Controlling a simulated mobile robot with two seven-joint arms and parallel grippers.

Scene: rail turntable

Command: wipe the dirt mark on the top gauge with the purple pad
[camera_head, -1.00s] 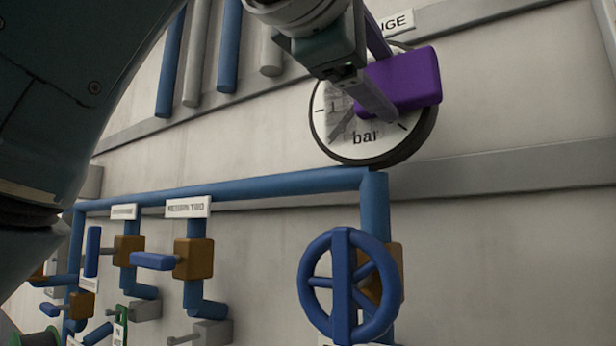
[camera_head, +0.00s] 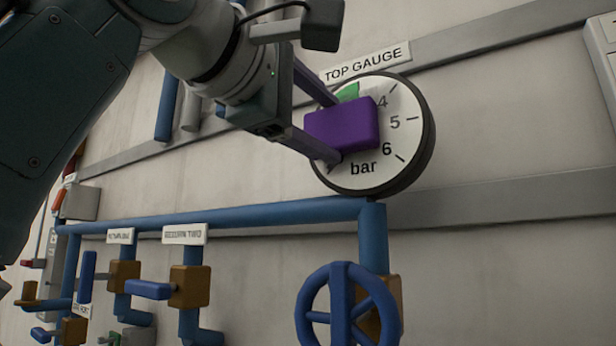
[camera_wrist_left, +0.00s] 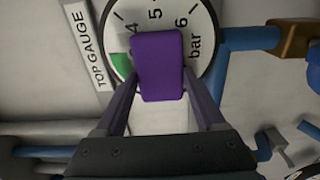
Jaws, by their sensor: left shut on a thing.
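The top gauge (camera_head: 410,148) is a round white dial with a dark rim on the wall, under the "TOP GAUGE" label (camera_head: 367,64). My left gripper (camera_head: 337,130) is shut on the purple pad (camera_head: 350,125), which lies over the left and middle of the dial. In the left wrist view the pad (camera_wrist_left: 158,65) sits between both fingers in front of the gauge (camera_wrist_left: 200,32). I cannot tell whether the pad touches the face. No dirt mark shows on the visible dial; the part behind the pad and fingers is hidden. My right gripper is not in view.
A blue pipe (camera_head: 250,213) runs below the gauge, with a blue handwheel (camera_head: 342,310) under it. Lever valves (camera_head: 190,287) stand at lower left. A grey rail (camera_head: 520,172) crosses the wall. The wall right of the gauge is mostly clear.

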